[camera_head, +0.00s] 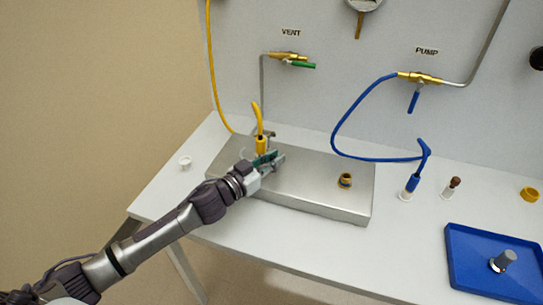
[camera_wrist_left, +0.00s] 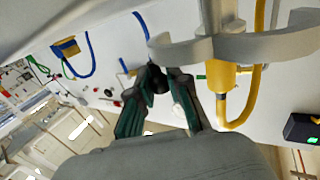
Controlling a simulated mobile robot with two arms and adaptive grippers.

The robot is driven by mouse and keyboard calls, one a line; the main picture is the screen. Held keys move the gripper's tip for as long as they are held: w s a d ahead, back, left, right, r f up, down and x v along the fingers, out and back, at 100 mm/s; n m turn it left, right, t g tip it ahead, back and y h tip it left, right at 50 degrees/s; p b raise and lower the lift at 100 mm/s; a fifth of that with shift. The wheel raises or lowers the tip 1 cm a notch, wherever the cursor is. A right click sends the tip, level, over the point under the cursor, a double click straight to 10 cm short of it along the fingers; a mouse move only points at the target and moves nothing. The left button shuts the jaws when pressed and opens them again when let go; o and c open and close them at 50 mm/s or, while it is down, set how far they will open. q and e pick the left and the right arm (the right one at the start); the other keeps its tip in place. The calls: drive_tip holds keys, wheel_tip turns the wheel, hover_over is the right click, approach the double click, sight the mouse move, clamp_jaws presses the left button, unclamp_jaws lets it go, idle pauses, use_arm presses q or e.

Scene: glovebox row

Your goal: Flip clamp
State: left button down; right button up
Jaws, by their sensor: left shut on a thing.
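A yellow hose connector (camera_head: 261,146) stands upright at the left end of the steel box (camera_head: 315,185). In the left wrist view the connector (camera_wrist_left: 222,78) has a grey metal clamp ring (camera_wrist_left: 262,46) around it. My left gripper (camera_head: 272,158) is in front of the connector, low over the box top. In the left wrist view its fingers (camera_wrist_left: 156,84) close on a small dark knob (camera_wrist_left: 155,77) beside the ring. I cannot tell exactly how the knob joins the clamp. The fingers and the wrist hide part of the clamp in the head view. My right gripper is out of view.
A second port (camera_head: 345,181) is at the box's right end. A blue hose (camera_head: 333,139) runs to a blue connector (camera_head: 411,184) on the table. A blue tray (camera_head: 480,270) is at the right. A white cap (camera_head: 185,162) lies left of the box. The front table strip is clear.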

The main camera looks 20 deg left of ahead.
sight(273, 157)
use_arm(q)
drive_tip(key=n+y, duration=0.1)
drive_tip(key=n+t+y, duration=0.1)
drive_tip(key=y, duration=0.1)
drive_tip(key=shift+w+d, duration=0.15)
drive_tip(key=shift+w, duration=0.25)
drive_tip(key=n+y+b, duration=0.1)
drive_tip(key=n+t+y, duration=0.1)
drive_tip(key=shift+w+f+y+b, duration=0.15)
drive_tip(key=shift+w+y+b, duration=0.15)
drive_tip(key=shift+w+b, duration=0.1)
drive_tip(key=y+b, duration=0.1)
drive_tip(key=n+y+b, duration=0.1)
drive_tip(key=w+n+y+b, duration=0.1)
drive_tip(key=y, duration=0.1)
drive_tip(key=shift+a, duration=0.25)
drive_tip(key=shift+w+a+n+y+b, duration=0.15)
drive_tip(key=shift+w+n+y+b, duration=0.05)
drive_tip(key=shift+n+y+b, duration=0.6)
drive_tip(key=shift+r, duration=0.2)
drive_tip(key=c, duration=1.1)
unclamp_jaws()
